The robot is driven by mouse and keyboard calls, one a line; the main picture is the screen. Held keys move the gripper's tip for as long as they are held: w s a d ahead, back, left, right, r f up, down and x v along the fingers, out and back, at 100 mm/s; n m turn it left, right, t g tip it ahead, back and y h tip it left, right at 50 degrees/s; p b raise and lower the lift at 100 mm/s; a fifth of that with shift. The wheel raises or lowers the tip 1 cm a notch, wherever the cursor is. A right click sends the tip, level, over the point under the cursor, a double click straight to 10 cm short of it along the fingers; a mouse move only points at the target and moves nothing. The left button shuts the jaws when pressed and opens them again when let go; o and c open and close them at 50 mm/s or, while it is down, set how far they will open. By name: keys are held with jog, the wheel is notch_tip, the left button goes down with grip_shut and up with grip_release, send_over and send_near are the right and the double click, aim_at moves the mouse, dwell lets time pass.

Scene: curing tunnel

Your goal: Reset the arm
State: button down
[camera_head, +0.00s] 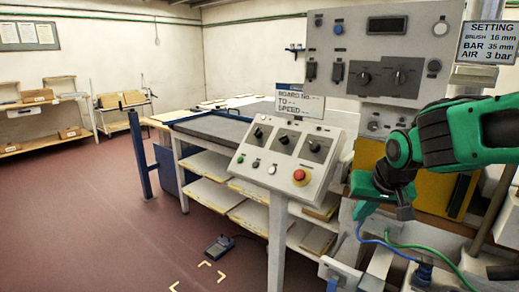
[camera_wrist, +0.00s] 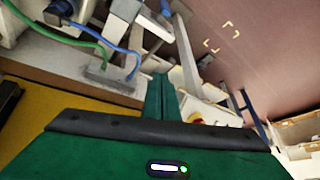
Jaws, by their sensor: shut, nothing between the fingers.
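My green arm reaches in from the right edge of the head view, and its dark joints show near the control cabinet. My gripper (camera_head: 362,212) is at its lower left end, in front of the cabinet and right of the sloped control panel (camera_head: 280,150). In the wrist view my gripper (camera_wrist: 160,90) shows as green fingers close together, shut and empty. Below it in the head view are a blue and a green hose (camera_head: 430,250). The hoses (camera_wrist: 75,35) also show at the upper left of the wrist view.
The sloped panel carries knobs and a red button (camera_head: 299,175). The upright cabinet (camera_head: 385,50) stands behind my arm. A setting sign (camera_head: 487,42) is at the upper right. A foot pedal (camera_head: 218,245) lies on the red floor. The floor at left is open, with shelves (camera_head: 40,115) beyond.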

jog(key=s+d+f+m+g, duration=0.1)
jog(key=s+d+g, duration=0.1)
jog(key=s+d, duration=0.3)
jog(key=s+d+f+m+g, duration=0.2)
jog(key=s+d, duration=0.3)
jog(key=s, duration=0.8)
jog(key=s+d+f+m+g, duration=0.1)
jog(key=s+d+f+g, duration=0.1)
jog(key=s+d, duration=0.3)
jog(key=s, duration=0.4)
jog(key=shift+w+f, duration=0.3)
jog(key=shift+w, duration=0.3)
jog(key=shift+d, duration=0.15)
